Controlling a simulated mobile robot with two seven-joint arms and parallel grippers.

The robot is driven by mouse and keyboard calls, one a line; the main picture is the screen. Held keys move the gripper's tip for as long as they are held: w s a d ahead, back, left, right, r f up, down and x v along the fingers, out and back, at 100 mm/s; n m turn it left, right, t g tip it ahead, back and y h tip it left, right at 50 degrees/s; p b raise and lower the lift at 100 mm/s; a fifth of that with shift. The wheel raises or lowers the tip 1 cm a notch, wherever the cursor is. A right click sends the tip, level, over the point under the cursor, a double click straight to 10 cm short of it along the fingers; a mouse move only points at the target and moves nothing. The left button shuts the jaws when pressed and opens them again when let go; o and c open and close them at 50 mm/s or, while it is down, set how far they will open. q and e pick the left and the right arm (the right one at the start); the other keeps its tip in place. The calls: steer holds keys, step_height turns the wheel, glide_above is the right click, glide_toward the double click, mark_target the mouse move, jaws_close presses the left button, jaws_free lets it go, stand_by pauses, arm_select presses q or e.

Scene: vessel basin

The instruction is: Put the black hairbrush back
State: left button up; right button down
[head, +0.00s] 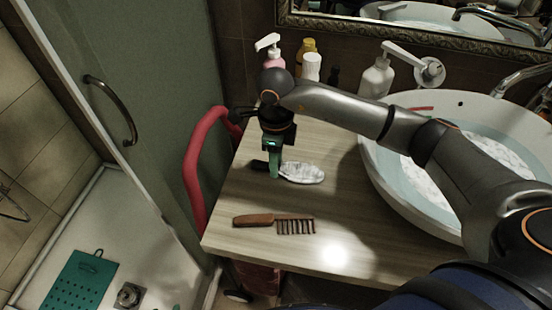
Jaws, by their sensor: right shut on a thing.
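The hairbrush (304,173) lies on or just above the wooden counter (340,206); I cannot tell which. It has a dark handle pointing left and a pale whitish head pointing right. My right gripper (274,173) comes down from above, with its green fingers shut on the brush where the handle meets the head. The fingers hide that part of the brush. My left gripper is not in view.
A brown comb (273,222) lies in front of the brush. Several bottles, including a white pump bottle (376,77), stand behind. The white basin (375,165) is to the right. A red tubular rail (190,165) is at the left. The counter's front right is clear.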

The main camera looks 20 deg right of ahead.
steer(key=shift+f, duration=0.15)
steer(key=shift+c, duration=2.4)
jaws_free()
step_height(320, 180, up, 12)
steer(key=shift+r+b, duration=0.2)
steer(key=shift+b, duration=0.25)
